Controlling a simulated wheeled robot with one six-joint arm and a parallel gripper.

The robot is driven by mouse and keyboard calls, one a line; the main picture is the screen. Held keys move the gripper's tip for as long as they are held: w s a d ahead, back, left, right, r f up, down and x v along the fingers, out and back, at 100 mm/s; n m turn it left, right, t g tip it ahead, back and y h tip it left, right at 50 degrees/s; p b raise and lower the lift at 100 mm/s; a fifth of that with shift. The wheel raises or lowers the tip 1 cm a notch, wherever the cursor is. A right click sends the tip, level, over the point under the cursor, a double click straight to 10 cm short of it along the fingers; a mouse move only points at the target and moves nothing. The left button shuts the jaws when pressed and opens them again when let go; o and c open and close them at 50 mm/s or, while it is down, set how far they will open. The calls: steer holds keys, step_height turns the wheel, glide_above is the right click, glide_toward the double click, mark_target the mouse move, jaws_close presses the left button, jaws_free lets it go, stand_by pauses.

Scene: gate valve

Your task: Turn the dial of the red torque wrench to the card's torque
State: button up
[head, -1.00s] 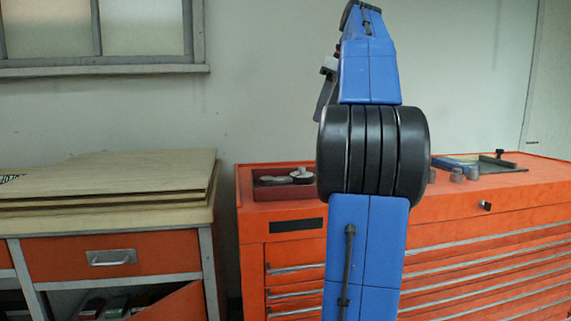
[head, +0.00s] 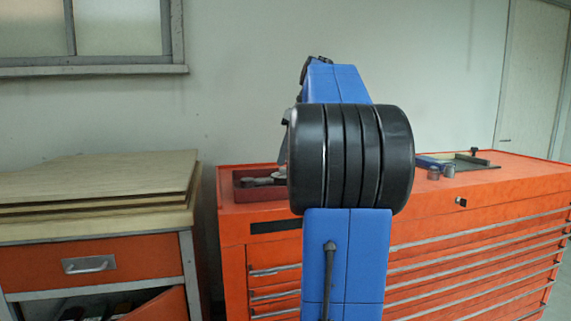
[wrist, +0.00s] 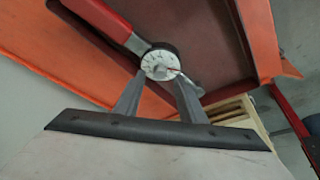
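The red torque wrench (wrist: 105,17) lies in a dark red tray (wrist: 215,45) in the wrist view. Its round white dial (wrist: 160,64) has dark marks and a small red mark; I cannot read the numbers. My gripper's (wrist: 162,77) two grey fingers stand apart, with their tips at the near edge of the dial, one toward each side. I cannot tell whether they touch or grip it. In the head view, the tray (head: 243,190) is partly hidden by my arm, with grey round parts showing in it; my gripper is mostly hidden there. I see no torque card.
The tray stands on an orange drawer cabinet (head: 470,205).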

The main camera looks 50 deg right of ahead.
mark_target(283, 171)
steer(key=shift+x, duration=1.5)
jaws_close()
steer(key=shift+m, duration=0.3)
